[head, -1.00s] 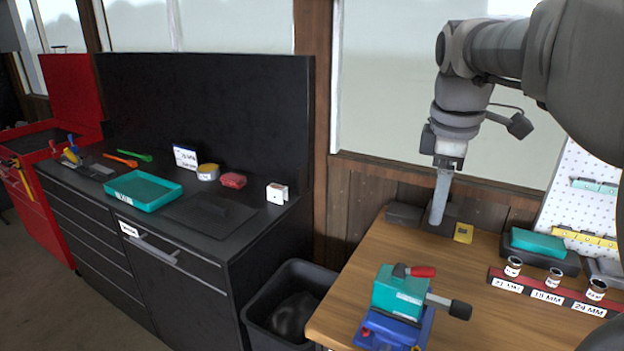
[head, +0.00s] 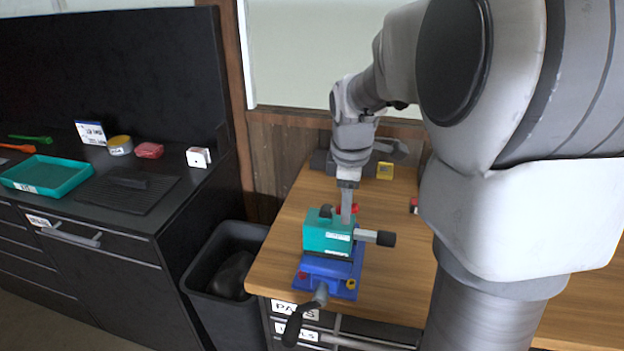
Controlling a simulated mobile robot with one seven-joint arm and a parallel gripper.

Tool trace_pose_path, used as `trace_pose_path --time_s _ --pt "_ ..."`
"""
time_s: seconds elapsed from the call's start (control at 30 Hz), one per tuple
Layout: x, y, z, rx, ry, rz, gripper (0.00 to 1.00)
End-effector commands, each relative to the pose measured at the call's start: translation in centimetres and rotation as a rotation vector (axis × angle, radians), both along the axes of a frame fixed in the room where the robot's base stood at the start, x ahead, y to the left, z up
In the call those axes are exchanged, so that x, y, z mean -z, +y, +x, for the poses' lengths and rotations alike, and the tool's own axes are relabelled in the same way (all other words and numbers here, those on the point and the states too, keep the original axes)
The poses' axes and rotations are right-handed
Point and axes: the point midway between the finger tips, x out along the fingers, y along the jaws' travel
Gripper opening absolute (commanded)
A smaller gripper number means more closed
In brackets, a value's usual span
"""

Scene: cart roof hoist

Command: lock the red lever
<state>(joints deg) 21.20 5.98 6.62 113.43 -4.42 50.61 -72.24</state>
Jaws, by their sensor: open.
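The red lever (head: 354,208) sits on top of the teal block (head: 327,236), with a dark round hub (head: 326,211) at its left. Only a small part of the lever's red grip shows, because my gripper (head: 346,216) is in front of it. My gripper points down at the lever, and its fingers look edge-on from here. Whether it touches the lever I cannot tell. The teal block sits on a blue vise (head: 326,272) near the table's front left corner. A grey shaft with a black knob (head: 386,239) sticks out from the block to the right.
The wooden table (head: 290,222) is clear just left of the vise. A black bin (head: 215,290) stands left of the table. My arm hides much of the table's right side. A dark bench (head: 180,205) with a teal tray (head: 45,175) is at left.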

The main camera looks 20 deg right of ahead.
Motion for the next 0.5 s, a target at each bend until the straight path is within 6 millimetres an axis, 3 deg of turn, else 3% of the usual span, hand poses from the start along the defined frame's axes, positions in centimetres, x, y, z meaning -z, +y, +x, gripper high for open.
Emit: trace_pose_path --time_s 0.33,0.5 --pt "0.41 -0.05 0.07 0.000 -0.001 0.000 0.59" --pt "0.40 -0.05 0.07 0.000 -0.001 0.000 0.29"
